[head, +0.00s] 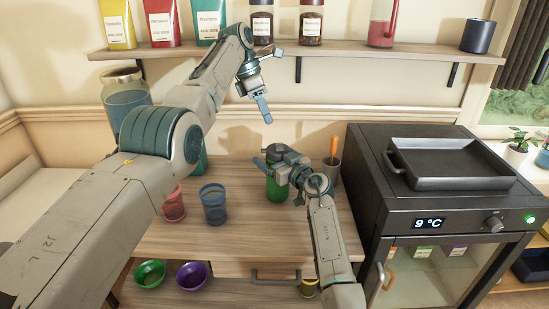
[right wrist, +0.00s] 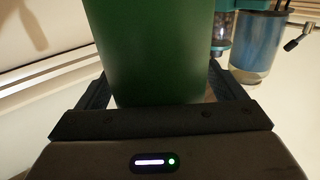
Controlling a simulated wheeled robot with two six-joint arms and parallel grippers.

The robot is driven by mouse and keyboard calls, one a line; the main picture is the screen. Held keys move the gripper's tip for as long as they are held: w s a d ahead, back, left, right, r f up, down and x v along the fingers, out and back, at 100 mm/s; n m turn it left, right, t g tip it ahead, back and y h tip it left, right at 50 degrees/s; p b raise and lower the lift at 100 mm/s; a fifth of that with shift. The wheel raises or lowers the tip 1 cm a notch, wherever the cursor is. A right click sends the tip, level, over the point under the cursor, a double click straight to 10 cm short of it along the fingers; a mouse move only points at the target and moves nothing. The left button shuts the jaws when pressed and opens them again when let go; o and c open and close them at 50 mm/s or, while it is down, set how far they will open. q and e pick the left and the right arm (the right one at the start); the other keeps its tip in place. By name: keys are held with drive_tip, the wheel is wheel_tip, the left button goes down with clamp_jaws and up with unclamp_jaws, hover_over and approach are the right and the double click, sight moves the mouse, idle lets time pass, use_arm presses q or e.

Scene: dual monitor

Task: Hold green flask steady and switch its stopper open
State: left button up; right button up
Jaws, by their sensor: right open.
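The green flask (head: 277,188) stands upright on the wooden table in the head view. Its top is partly hidden by my right gripper, so I cannot tell the stopper's state. The flask's green body (right wrist: 160,50) fills the middle of the right wrist view. My right gripper (head: 283,167) is open around the flask, with one finger (right wrist: 95,92) on each side and small gaps visible. My left gripper (head: 258,100) is raised in the air above and behind the flask, near the shelf, apart from it.
Red (head: 173,206) and blue (head: 213,204) cups stand left of the flask. A cup with an orange-handled tool (head: 331,170) stands to its right. A shelf (head: 330,51) with bags and jars runs behind.

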drive_tip(key=c, duration=1.4)
use_arm(q)
drive_tip(key=shift+c, duration=0.7)
use_arm(e)
drive_tip(key=shift+c, duration=0.9)
use_arm(q)
drive_tip(key=shift+f+m, duration=0.1)
drive_tip(key=shift+m, duration=0.3)
clamp_jaws()
drive_tip(key=a+f+m+h, duration=0.1)
drive_tip(key=a+m+h, duration=0.3)
drive_tip(key=m, duration=1.3)
drive_tip(key=a+f+m+t+h, duration=0.1)
drive_tip(key=a+m+h, duration=0.3)
drive_tip(key=m, duration=1.4)
drive_tip(key=h, duration=0.3)
drive_tip(key=shift+s+f+m+t, duration=0.25)
drive_tip(key=shift+s+m+t, duration=0.05)
drive_tip(key=shift+s, duration=0.1)
